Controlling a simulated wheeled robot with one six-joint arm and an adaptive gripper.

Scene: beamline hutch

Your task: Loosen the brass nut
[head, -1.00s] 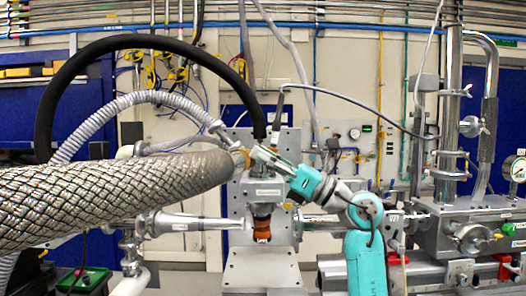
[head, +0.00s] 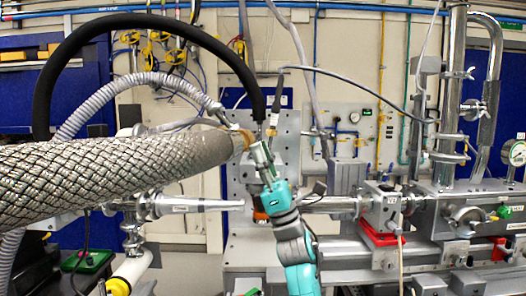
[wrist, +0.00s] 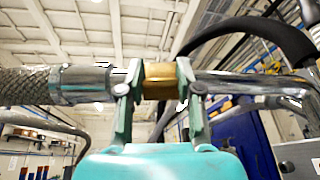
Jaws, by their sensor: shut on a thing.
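The brass nut (wrist: 158,82) sits at the end of a thick braided metal hose (head: 110,170), between the hose's steel end fitting (wrist: 82,84) and a shiny steel pipe (wrist: 240,84). In the head view the brass nut (head: 243,138) shows small at the hose's right end. My gripper (wrist: 157,76), teal with grey-green fingers, is shut on the nut, one finger on each side in the wrist view. In the head view my gripper (head: 256,151) reaches up to the nut from below, partly hiding the joint.
A black hose (head: 150,28) arches over the braided hose and comes down close behind the nut. A ribbed grey hose (head: 130,100) runs above it. A steel nozzle (head: 190,205) lies below left. Steel vacuum hardware and a valve block (head: 468,205) stand at the right.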

